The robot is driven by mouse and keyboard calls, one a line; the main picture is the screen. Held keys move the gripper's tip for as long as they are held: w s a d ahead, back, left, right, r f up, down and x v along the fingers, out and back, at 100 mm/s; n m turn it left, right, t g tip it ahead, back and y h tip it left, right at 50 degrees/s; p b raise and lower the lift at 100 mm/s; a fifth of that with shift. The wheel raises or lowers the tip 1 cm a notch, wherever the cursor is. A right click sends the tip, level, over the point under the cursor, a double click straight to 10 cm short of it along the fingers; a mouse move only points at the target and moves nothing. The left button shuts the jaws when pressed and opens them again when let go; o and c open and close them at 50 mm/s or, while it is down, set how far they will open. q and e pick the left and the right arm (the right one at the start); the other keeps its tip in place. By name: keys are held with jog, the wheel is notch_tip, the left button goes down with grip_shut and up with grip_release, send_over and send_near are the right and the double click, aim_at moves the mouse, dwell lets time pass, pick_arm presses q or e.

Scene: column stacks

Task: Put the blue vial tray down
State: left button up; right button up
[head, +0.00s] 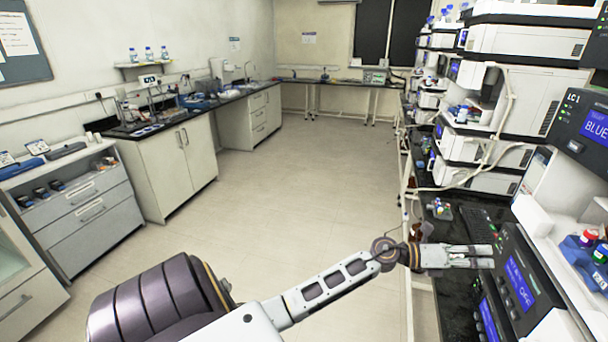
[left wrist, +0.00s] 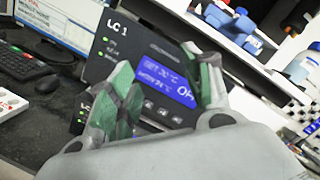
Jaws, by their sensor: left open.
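A blue vial tray (head: 583,256) with several coloured-cap vials sits at the right edge of the head view, on the white ledge of the near instrument. A blue holder (left wrist: 238,30), which seems to be the same tray, shows in the left wrist view on a white ledge above the display panel. My left gripper (head: 490,256) is open and empty, in front of the dark LC panel and to the left of the tray. In the left wrist view its green-padded fingers (left wrist: 163,85) stand apart with only the panel behind them. My right gripper is out of view.
The dark LC 1 panel (left wrist: 150,75) with its blue display stands close to my left fingers. A keyboard (head: 477,226) and a small vial rack (head: 440,210) lie on the black bench. Stacked white instruments (head: 525,55) rise behind. The floor (head: 300,170) is clear.

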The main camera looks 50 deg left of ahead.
pick_arm(q)
jog(key=a+f+n+t+y, duration=0.1)
jog(key=a+f+n+y, duration=0.3)
jog(key=f+n, duration=0.7)
jog(key=a+f+n+y, duration=0.3)
jog(key=a+f+n, duration=0.1)
jog(key=f, duration=1.3)
jog(key=s+a+f+n+g+y, duration=0.1)
jog(key=s+a+f+n+y, duration=0.2)
jog(key=f, duration=0.4)
jog(key=s+f+n+g, duration=0.1)
jog(key=s+f+n, duration=0.1)
jog(key=s+f, duration=0.45)
jog(key=s+a+f+n+g+y, duration=0.1)
jog(key=s+a+f+n+y, duration=0.15)
jog(key=f, duration=0.55)
jog(key=s+f+n+g, duration=0.55)
jog(key=s+f, duration=1.05)
jog(key=s, duration=0.5)
jog(key=s+f+n+g, duration=0.2)
jog(key=s+f, duration=0.2)
jog(key=s, duration=0.8)
jog(key=s+d+f+n+g+y, duration=0.1)
jog(key=s+f+n+g, duration=0.2)
jog(key=s, duration=0.9)
jog(key=shift+s+d+f, duration=0.15)
jog(key=shift+s+f, duration=0.05)
jog(key=shift+f, duration=0.3)
